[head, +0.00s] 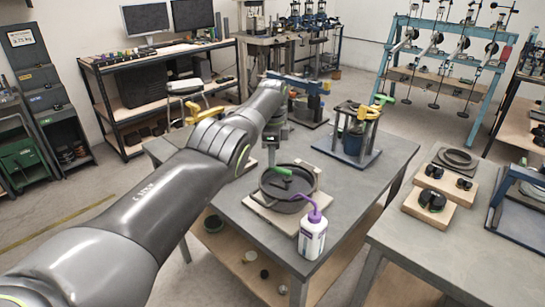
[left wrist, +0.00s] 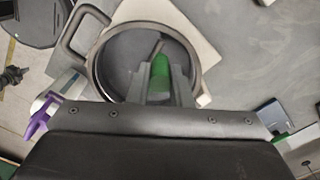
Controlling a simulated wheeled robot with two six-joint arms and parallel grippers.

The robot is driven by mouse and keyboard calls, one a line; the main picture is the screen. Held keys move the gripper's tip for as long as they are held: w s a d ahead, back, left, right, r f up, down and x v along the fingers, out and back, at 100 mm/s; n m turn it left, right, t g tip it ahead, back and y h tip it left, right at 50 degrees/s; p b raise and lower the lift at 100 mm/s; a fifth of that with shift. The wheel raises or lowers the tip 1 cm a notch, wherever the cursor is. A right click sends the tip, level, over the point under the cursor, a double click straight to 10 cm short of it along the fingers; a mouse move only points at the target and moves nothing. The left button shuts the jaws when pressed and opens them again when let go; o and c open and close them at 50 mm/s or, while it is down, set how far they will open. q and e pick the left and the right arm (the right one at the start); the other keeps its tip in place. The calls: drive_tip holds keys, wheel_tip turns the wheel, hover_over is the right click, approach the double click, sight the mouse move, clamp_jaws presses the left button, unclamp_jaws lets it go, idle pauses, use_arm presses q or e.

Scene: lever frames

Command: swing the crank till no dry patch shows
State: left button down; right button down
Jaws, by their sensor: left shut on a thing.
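A round dark pan (head: 308,186) sits on a pale board (head: 262,206) on the grey table; it also shows in the left wrist view (left wrist: 97,62). A crank with a green grip (head: 281,171) is at the pan. In the left wrist view the green grip (left wrist: 159,76) lies between my fingers, with a thin bar beyond it. My left gripper (head: 277,163) reaches down from above and is shut on the green grip. The pan floor looks dark grey; I cannot tell wet from dry on it. My right gripper is out of view.
A white bottle with a purple nozzle (head: 312,236) stands close by the pan's near side. A second table (head: 440,238) is at the right. Bare tabletop lies right of the pan.

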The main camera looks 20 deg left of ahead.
use_arm(q)
drive_tip(key=c, duration=1.3)
unclamp_jaws()
wheel_tip(320, 180, up, 7)
drive_tip(key=shift+r, duration=0.2)
drive_tip(key=shift+r+p, duration=5)
drive_tip(key=shift+p, duration=0.05)
